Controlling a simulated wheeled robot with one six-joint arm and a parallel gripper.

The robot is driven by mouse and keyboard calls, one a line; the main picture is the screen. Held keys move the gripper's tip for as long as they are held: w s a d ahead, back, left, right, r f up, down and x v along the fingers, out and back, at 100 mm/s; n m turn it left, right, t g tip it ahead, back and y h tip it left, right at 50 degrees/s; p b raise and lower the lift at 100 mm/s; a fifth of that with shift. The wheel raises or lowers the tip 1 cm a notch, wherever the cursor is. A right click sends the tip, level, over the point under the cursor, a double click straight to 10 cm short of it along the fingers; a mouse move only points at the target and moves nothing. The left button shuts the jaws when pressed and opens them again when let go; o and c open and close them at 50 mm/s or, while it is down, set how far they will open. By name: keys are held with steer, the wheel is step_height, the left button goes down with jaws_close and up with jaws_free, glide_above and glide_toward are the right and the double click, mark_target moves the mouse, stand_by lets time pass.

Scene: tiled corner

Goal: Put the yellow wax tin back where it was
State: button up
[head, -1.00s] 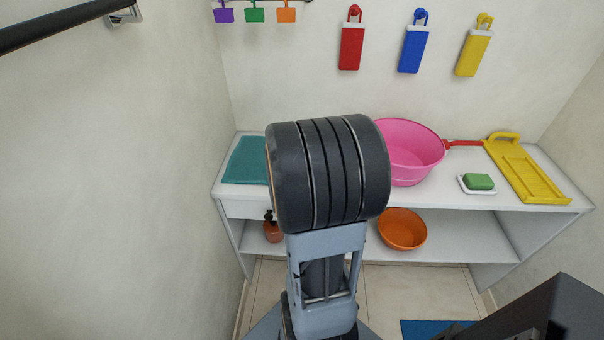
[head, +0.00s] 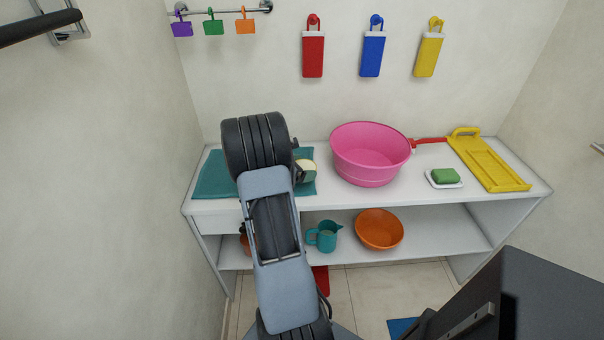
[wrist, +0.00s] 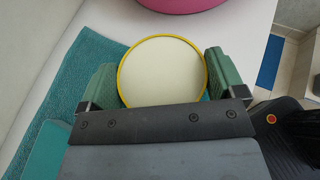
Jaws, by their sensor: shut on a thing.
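The yellow wax tin (wrist: 162,72) is round, with a pale cream top and a yellow rim. In the wrist view my gripper (wrist: 165,85) is shut on it, one green finger on each side. In the head view the tin (head: 306,169) shows partly beside my gripper (head: 302,172), over the right part of the teal towel (head: 213,178). The towel lies on the left of the white counter (head: 330,190). I cannot tell whether the tin touches the towel. My arm hides part of the towel.
A pink basin (head: 368,155) stands just right of the tin. Further right are green soap (head: 446,176) on a white dish and a yellow washboard (head: 492,165). The lower shelf holds a teal jug (head: 324,237) and an orange bowl (head: 379,229). Coloured items hang on the wall.

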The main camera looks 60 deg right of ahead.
steer(key=shift+w+d+f, duration=0.15)
steer(key=shift+d+f, duration=0.1)
steer(key=shift+f, duration=0.2)
step_height(320, 180, down, 3)
steer(key=shift+r, duration=0.1)
